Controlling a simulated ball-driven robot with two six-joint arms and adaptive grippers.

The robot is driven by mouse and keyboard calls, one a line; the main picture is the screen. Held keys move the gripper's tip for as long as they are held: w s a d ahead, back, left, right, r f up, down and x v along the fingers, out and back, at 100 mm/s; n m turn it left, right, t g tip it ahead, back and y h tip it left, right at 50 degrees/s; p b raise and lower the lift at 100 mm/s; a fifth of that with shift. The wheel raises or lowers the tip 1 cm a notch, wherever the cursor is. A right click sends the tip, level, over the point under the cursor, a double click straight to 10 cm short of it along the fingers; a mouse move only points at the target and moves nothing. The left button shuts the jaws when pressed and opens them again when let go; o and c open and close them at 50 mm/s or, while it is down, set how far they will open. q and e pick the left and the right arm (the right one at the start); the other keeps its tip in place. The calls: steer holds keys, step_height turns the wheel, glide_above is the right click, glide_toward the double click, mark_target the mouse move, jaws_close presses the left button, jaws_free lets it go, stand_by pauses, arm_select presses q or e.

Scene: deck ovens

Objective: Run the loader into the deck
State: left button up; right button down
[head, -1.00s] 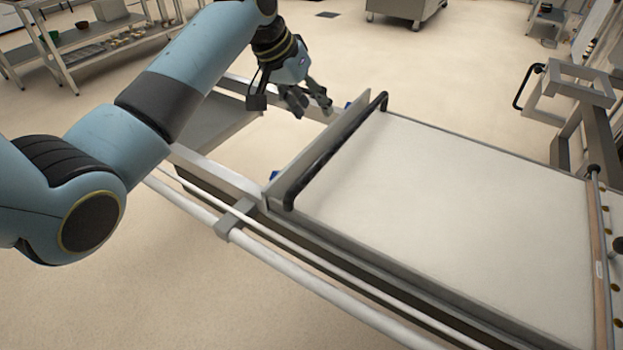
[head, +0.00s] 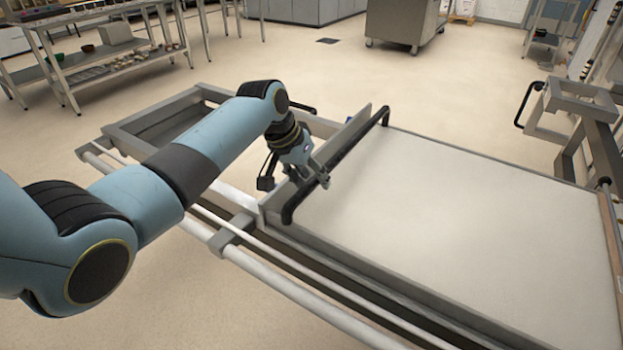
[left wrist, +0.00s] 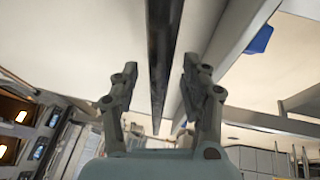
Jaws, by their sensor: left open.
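The loader (head: 470,215) is a flat bed with a pale belt, lying across the right half of the head view. A black bar handle (head: 345,150) runs along its left end, beside a grey upright plate (head: 352,122). My left gripper (head: 318,178) is at the near half of this bar, open. In the left wrist view the black bar (left wrist: 162,50) runs between the two open fingers of my left gripper (left wrist: 160,70). Whether a finger touches the bar I cannot tell. My right gripper is not in view.
Pale rails (head: 290,280) run along the loader's near side, and a grey frame (head: 150,118) extends left. A grey bracket with a black handle (head: 528,100) stands at the right. A wire shelf (head: 110,70) and a steel cabinet (head: 402,20) are farther back, with open floor between.

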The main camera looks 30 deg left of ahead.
arm_select(q)
steer(key=shift+c, duration=0.4)
jaws_close()
